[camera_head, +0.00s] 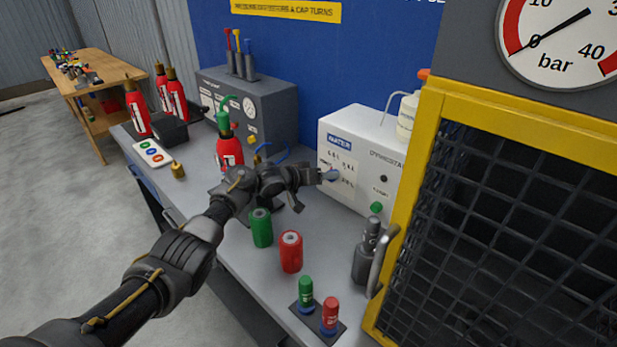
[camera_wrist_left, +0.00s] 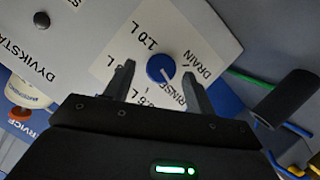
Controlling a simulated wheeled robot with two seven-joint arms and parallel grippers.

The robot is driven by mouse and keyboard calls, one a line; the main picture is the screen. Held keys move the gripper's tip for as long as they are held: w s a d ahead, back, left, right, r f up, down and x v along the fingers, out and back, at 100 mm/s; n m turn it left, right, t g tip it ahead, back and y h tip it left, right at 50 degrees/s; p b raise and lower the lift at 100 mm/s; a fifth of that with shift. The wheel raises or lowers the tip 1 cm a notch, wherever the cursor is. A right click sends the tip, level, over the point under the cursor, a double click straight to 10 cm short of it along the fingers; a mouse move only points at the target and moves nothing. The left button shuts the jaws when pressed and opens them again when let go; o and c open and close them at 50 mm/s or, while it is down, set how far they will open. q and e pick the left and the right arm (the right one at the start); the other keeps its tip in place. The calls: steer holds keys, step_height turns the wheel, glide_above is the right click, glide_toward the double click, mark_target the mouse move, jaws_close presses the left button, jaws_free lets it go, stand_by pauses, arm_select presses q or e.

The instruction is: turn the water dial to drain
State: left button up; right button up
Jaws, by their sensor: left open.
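The white water unit (camera_head: 365,150) stands at the back of the bench, with its water dial (camera_head: 332,175) on the front. In the left wrist view the dial (camera_wrist_left: 160,68) is a round blue knob with a white pointer mark. The mark points to the lower right of that picture, roughly toward the RINSE label (camera_wrist_left: 179,100); the DRAIN label (camera_wrist_left: 199,66) is beside it. My left gripper (camera_head: 318,177) is at the dial. In the wrist view its open fingers (camera_wrist_left: 158,72) stand either side of the knob, with gaps visible. Depth contact is unclear. My right gripper is out of view.
Green (camera_head: 261,228) and red (camera_head: 291,252) cylinders stand on the bench below my left arm. A yellow-framed mesh cage (camera_head: 480,200) with a handle (camera_head: 383,260) closes off the right. A red extinguisher (camera_head: 229,153) and a grey test unit (camera_head: 270,105) stand left of the water unit.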

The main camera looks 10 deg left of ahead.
arm_select(q)
steer(key=v, duration=0.9)
steer(key=shift+s+a+r, duration=0.15)
steer(key=shift+s+a, duration=0.1)
steer(key=shift+a, duration=0.05)
steer(key=shift+d, duration=0.1)
